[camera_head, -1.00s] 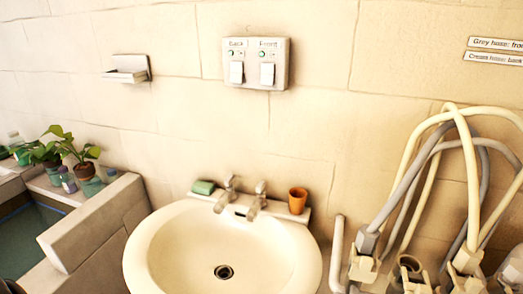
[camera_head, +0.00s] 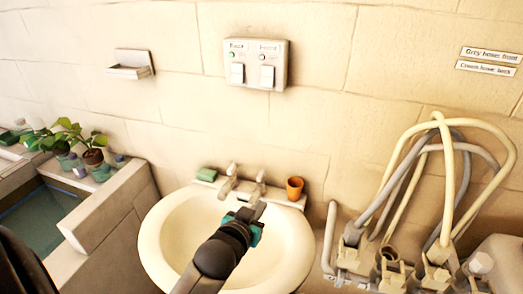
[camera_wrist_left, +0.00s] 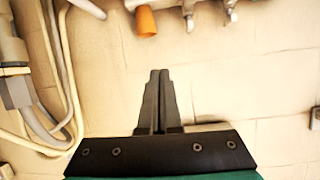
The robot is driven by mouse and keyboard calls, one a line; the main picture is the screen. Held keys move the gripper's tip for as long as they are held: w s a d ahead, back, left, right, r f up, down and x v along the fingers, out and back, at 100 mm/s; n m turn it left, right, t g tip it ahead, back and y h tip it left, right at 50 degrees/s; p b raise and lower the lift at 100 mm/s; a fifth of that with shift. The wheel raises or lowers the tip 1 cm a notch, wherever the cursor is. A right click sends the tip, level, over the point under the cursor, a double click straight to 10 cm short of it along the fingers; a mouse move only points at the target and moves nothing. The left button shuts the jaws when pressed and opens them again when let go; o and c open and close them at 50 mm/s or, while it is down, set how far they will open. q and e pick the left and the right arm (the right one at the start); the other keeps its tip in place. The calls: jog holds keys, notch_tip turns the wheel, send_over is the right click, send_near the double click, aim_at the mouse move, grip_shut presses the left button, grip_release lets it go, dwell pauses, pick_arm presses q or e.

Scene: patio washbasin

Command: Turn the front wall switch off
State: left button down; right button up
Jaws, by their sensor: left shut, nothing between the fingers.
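The white switch box (camera_head: 256,65) is on the wall above the basin. It has two white rockers: the Back one (camera_head: 237,73) at left and the Front one (camera_head: 267,76) at right. A small lamp sits above each; the Back lamp looks green, and the Front lamp is too small to read surely. My left gripper (camera_head: 259,211) is over the rear of the basin near the right tap, well below the box and apart from it. In the left wrist view its fingers (camera_wrist_left: 159,75) are together and empty. The box is not visible there. My right gripper is not in view.
Taps (camera_head: 230,180) and an orange cup (camera_head: 294,188) stand on the basin's (camera_head: 157,243) rear edge, with green soap (camera_head: 206,174). Looped hoses (camera_head: 445,150) stand at right. A soap shelf (camera_head: 131,66) is on the wall at left. The wall below the box is clear.

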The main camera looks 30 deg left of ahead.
pick_arm(q)
jog(key=w+a+r+t+y, duration=0.1)
jog(key=w+a+r+t, duration=0.1)
jog(key=r, duration=0.8)
jog(key=w+a+r+n+t+y+p, duration=0.1)
jog(key=a+r+t, duration=0.3)
jog(key=r, duration=0.6)
jog(key=shift+w+a+r+t+y, duration=0.25)
jog(key=shift+w+r+t+y, duration=0.15)
jog(key=shift+t, duration=0.6)
jog(key=shift+w+p, duration=0.1)
jog(key=shift+p, duration=0.2)
jog(key=p, duration=0.2)
send_near(266, 78)
notch_tip(266, 78, up, 4)
jog(key=w, duration=0.2)
jog(key=shift+w+a+f, duration=0.2)
jog(key=shift+w+f, duration=0.1)
jog(key=shift+w, duration=0.25)
jog(key=shift+w+a+f, duration=0.2)
jog(key=shift+w+f, duration=0.1)
jog(key=shift+w, duration=0.25)
jog(key=shift+w+a+f, duration=0.25)
jog(key=shift+w+f, duration=0.1)
jog(key=shift+w, duration=0.15)
